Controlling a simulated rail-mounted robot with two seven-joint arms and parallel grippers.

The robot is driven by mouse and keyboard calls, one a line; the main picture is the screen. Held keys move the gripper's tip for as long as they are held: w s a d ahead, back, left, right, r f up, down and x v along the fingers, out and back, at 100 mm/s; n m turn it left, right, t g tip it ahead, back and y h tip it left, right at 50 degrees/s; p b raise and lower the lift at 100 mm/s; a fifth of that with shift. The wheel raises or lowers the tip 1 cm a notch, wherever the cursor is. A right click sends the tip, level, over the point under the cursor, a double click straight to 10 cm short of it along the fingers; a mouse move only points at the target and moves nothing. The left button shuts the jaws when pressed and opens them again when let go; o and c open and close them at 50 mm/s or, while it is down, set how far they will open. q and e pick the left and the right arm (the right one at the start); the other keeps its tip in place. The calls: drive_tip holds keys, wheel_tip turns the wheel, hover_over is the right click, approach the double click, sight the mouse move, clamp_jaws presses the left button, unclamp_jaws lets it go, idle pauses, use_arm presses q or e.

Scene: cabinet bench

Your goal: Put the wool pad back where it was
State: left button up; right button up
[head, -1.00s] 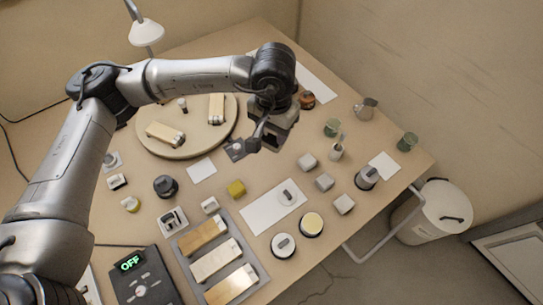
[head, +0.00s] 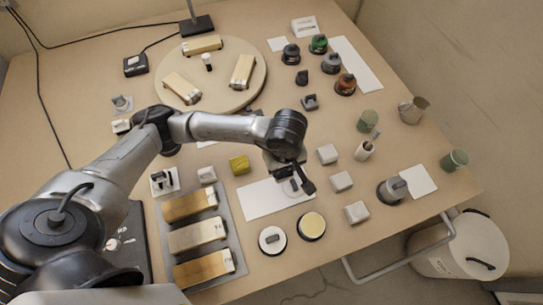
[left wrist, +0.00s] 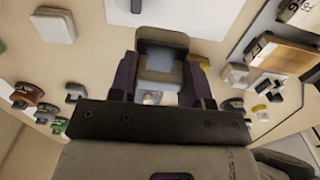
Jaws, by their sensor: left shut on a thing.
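A white sheet (head: 262,200) lies on the bench. The pale round pad with a grey knob, which I take to be the wool pad (head: 289,188), is on its right part, mostly hidden under my left gripper. My left gripper (head: 293,183) is down over the sheet, shut on the knob of this pad. In the left wrist view the fingers (left wrist: 160,82) close around a grey block-like part; the pad itself is mostly hidden there. My right gripper is not in view.
A grey tray (head: 228,218) with wooden blocks is at left. White blocks (head: 341,181) stand to the right. A round board (head: 208,100) lies behind.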

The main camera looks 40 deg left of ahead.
use_arm(q)
drive_tip(key=w+a+f, duration=0.2)
drive_tip(key=a, duration=0.1)
drive_tip(key=w+a+f+b, duration=0.1)
drive_tip(key=w+a+f, duration=0.1)
drive_tip(key=a, duration=0.1)
drive_tip(key=w+a+f+b, duration=0.1)
drive_tip(key=a+f, duration=0.1)
drive_tip(key=a, duration=0.1)
drive_tip(key=shift+w+a+f, duration=0.25)
drive_tip(key=shift+w+f, duration=0.15)
drive_tip(key=shift+f+b, duration=0.7)
drive_tip(key=shift+f, duration=1.35)
drive_tip(key=shift+f, duration=0.15)
drive_tip(key=o, duration=1)
drive_tip(key=shift+c, duration=0.2)
